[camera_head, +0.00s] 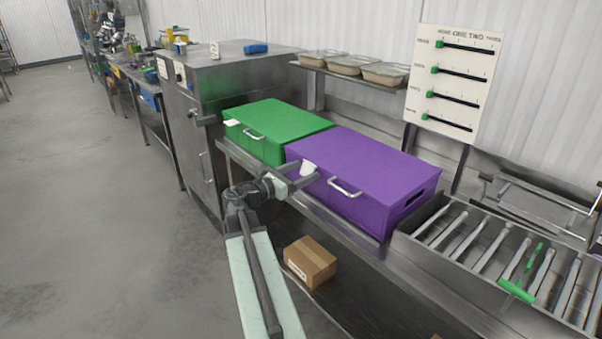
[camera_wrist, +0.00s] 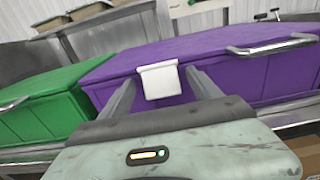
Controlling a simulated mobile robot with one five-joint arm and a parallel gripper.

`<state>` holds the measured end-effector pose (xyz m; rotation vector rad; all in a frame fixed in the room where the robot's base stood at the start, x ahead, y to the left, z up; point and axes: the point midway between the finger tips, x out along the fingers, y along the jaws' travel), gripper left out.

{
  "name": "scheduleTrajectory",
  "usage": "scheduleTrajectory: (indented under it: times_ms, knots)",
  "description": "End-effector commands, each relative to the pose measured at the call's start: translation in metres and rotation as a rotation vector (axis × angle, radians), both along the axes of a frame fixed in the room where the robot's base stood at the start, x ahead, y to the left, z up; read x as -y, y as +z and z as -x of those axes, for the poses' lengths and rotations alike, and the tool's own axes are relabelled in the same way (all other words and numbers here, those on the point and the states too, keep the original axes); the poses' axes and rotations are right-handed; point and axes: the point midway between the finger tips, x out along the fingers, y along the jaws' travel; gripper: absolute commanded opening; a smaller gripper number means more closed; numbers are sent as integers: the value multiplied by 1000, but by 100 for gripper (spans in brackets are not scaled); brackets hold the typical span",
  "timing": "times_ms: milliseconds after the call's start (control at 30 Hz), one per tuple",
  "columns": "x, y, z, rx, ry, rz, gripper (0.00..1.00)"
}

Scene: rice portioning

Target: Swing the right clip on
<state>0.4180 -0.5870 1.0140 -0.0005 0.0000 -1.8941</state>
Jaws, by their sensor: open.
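A white clip (camera_wrist: 160,81) hangs at the upper front edge of the purple box (camera_wrist: 225,60), near the box's left end. In the head view the clip (camera_head: 308,168) shows just by my fingertips, on the purple box (camera_head: 370,165). My gripper (camera_head: 303,174) is open in front of that box. In the wrist view my gripper's two fingers (camera_wrist: 161,86) stand on either side of the clip. Whether they touch it, I cannot tell. A silver handle (camera_head: 345,187) sits to the clip's right. The green box (camera_head: 275,125) has a similar white clip (camera_head: 231,122).
A steel utensil tray (camera_head: 415,246) stands right of the purple box, with a green-handled tool (camera_head: 517,292) in it. A steel cabinet (camera_head: 240,84) stands left. Covered trays (camera_head: 345,66) sit on the shelf behind. A cardboard box (camera_head: 310,262) lies below. The floor at left is clear.

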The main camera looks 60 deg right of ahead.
Motion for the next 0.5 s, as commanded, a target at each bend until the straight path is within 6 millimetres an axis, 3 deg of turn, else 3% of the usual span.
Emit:
scheduleTrajectory:
  times_ms: [67, 200, 300, 500]
  knots:
    - [0, 0, 0, 0, 0, 0, 73]
    - [-1, 0, 0, 0, 0, 0, 34]
    - [-1, 0, 0, 0, 0, 0, 10]
    - [1, -11, 0, -16, -1, 48, 10]
